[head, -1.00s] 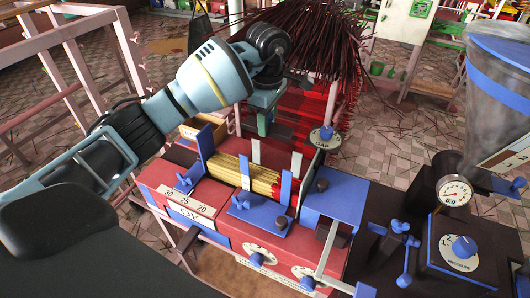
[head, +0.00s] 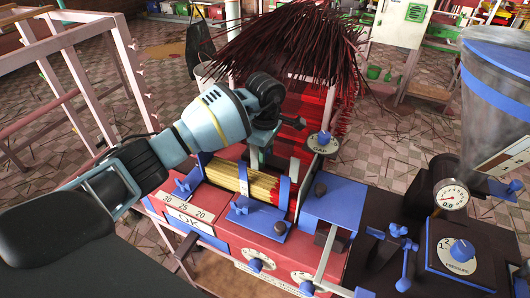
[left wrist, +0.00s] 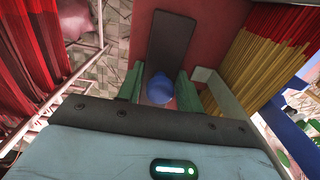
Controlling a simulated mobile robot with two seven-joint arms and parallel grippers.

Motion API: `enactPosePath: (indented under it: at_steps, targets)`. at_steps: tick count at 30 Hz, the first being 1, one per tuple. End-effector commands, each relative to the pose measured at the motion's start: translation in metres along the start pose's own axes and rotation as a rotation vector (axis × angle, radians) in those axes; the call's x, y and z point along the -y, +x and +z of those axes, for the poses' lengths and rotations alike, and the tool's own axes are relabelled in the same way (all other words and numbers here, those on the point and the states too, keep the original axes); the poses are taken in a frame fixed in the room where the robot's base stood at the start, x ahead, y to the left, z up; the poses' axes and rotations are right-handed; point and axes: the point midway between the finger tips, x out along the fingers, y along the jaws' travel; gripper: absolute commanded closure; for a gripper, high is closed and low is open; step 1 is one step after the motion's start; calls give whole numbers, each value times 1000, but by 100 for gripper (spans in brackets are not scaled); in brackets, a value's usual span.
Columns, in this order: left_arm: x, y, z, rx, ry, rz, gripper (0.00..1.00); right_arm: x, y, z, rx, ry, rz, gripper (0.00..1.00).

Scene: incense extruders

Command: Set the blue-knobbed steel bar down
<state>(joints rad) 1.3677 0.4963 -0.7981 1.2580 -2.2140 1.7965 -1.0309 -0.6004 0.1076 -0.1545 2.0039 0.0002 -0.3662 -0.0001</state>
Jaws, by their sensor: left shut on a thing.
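My left gripper (head: 256,158) is low over the back of the red extruder deck, behind the yellow sticks. In the left wrist view its two green fingers (left wrist: 158,86) are shut on a round blue knob (left wrist: 160,91), the knob of the steel bar. The rest of the bar is hard to make out; the gripper body hides what lies under the knob. I cannot tell whether the bar touches the deck. A dark flat strip (left wrist: 171,45) lies on the red surface just beyond the knob. My right gripper is not in view.
Yellow sticks (head: 228,177) lie between blue uprights beside the gripper. A rack of dark red sticks (head: 295,55) stands close behind. A GAP dial (head: 322,142) and blue plate (head: 335,205) are to the right. A pink frame (head: 110,60) stands at left.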

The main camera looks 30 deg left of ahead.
Motion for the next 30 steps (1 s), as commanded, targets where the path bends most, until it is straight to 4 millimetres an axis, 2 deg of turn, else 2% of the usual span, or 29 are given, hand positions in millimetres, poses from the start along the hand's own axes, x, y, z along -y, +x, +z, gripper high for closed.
enactPosePath:
  at_steps: [11, 12, 16, 25, 30]
  targets:
    - [-1, 1, 0, 1, 0, 6, 100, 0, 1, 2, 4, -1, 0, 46]
    - [-1, 2, 0, 0, 0, 3, 59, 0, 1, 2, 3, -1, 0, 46]
    - [-1, 2, 0, 0, 0, 3, 42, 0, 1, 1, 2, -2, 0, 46]
    - [-1, 0, 0, 0, 0, 3, 42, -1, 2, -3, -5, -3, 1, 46]
    - [-2, -15, 0, 0, 0, 6, 42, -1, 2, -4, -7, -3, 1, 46]
